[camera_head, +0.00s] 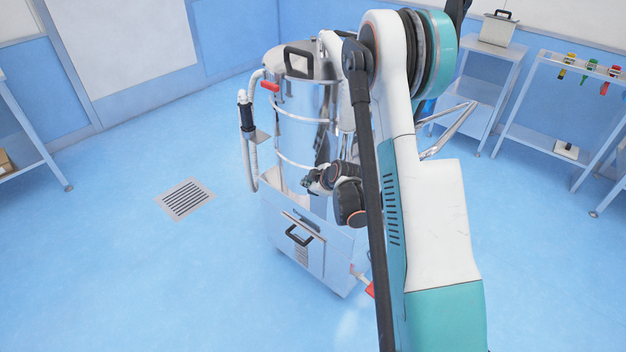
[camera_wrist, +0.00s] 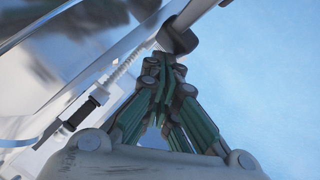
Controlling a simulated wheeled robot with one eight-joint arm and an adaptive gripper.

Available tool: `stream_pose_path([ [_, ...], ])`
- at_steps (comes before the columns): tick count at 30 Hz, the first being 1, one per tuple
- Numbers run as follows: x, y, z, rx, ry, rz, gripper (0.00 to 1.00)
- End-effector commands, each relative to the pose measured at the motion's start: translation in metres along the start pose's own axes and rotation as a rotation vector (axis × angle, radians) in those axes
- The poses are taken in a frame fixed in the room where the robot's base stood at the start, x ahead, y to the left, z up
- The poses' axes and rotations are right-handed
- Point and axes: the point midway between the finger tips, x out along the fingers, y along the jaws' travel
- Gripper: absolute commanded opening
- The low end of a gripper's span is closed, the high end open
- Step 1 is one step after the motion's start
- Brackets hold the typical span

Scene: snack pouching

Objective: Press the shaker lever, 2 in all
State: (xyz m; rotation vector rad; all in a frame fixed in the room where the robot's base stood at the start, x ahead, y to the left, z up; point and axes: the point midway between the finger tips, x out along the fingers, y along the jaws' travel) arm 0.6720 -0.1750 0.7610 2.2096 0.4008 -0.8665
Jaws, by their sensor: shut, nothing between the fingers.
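A steel drum machine (camera_head: 300,115) stands mid-floor with a lidded top and a boxed base. My gripper (camera_head: 312,181) is at the drum's front, low on its side. In the wrist view my gripper (camera_wrist: 165,65) is shut and empty, its fingertips together. A dark grip (camera_wrist: 178,38) on a metal bar lies right at the fingertips and looks like the shaker lever. I cannot tell whether the fingers touch it. In the head view I cannot pick this grip out for sure.
The machine's base has a front box with a black handle (camera_head: 299,236). A red-tipped lever (camera_head: 370,289) juts out low at the right, and a red handle (camera_head: 270,87) sits near the top. A hose (camera_head: 250,150) hangs at the left. Open floor surrounds a drain grate (camera_head: 186,199).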

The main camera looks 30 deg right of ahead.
Motion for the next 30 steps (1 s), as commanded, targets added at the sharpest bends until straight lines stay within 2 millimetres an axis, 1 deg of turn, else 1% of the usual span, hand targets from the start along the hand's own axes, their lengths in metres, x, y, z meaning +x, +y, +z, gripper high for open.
stream_pose_path([
  [1, 0.001, 0.011, 0.006, -0.006, -0.010, 0.014, 0.00],
  [3, -0.002, 0.014, 0.005, -0.008, -0.011, 0.015, 0.00],
  [24, -0.029, 0.040, -0.012, -0.008, -0.010, 0.016, 0.00],
  [30, -0.033, 0.042, -0.014, -0.005, -0.009, 0.014, 0.00],
])
